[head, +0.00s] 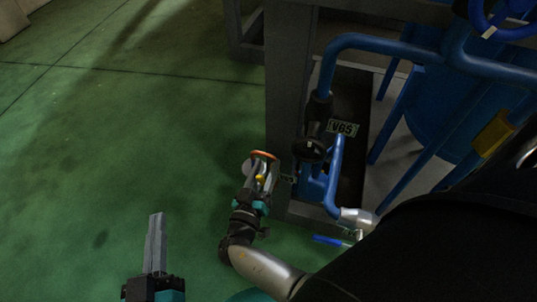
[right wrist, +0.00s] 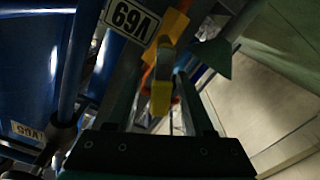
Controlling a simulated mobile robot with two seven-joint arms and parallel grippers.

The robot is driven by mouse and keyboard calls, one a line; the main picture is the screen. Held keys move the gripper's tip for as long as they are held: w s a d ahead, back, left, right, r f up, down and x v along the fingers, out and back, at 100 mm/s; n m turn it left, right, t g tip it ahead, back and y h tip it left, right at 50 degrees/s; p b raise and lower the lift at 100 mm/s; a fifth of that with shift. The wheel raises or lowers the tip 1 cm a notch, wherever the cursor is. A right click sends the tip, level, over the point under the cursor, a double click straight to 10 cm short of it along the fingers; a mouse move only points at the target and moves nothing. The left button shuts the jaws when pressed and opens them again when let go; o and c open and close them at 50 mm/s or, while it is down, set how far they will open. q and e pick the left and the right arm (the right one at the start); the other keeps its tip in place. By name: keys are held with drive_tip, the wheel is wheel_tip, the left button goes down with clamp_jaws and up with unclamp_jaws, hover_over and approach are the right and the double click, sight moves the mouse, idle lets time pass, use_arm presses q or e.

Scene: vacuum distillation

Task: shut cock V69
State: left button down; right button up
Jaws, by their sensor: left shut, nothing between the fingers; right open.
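The V69 label (right wrist: 132,18) shows upside down at the top of the right wrist view. Beside it is a yellow handle (right wrist: 161,85) with an orange part behind it, which I take to be cock V69. My right gripper (right wrist: 158,70) is open, with the yellow handle showing between its fingers; I cannot tell whether they touch it. In the head view my right gripper (head: 262,168) is at the frame's left side, with a bit of yellow (head: 260,178) between the fingers and an orange rim at the tips. My left gripper (head: 155,245) is shut and empty, over the floor.
A grey frame post (head: 285,80) stands just right of my right gripper. Blue pipes (head: 385,43), a black handwheel (head: 309,150) and another label (head: 342,127) are further right. A blue-handled lever (head: 328,240) is low down. Green floor (head: 130,110) on the left is clear.

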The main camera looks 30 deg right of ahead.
clamp_jaws()
idle(0.5)
